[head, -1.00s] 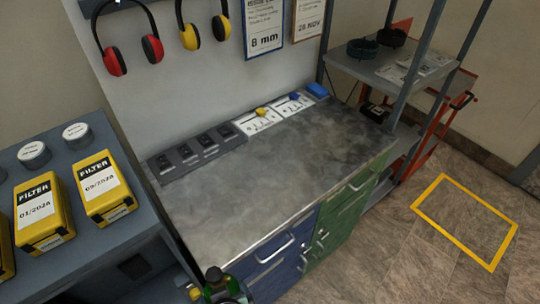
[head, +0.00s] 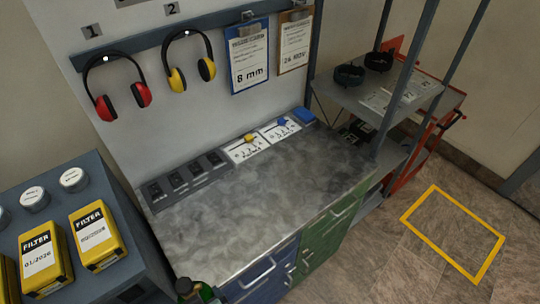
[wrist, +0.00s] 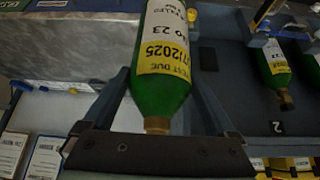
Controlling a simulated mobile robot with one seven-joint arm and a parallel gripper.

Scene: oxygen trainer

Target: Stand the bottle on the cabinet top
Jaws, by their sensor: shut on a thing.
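A green bottle (wrist: 165,90) with a white label and a yellow "TEST DUE" band fills the middle of the wrist view. My gripper (wrist: 163,80) is shut on it, one finger on each side. In the head view, only a bit of the green bottle (head: 206,292) shows at the bottom edge, in front of the cabinet; the rest is cut off. The cabinet top (head: 265,195) is a grey mottled metal surface above blue and green drawers. It appears bare in the middle and front.
A black slotted strip (head: 190,178) and white cards (head: 245,150) line the cabinet's back edge. Yellow filter boxes (head: 95,238) stand on a unit at left. A shelf rack (head: 400,95) stands at right. Another green bottle (wrist: 272,65) sits in a holder.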

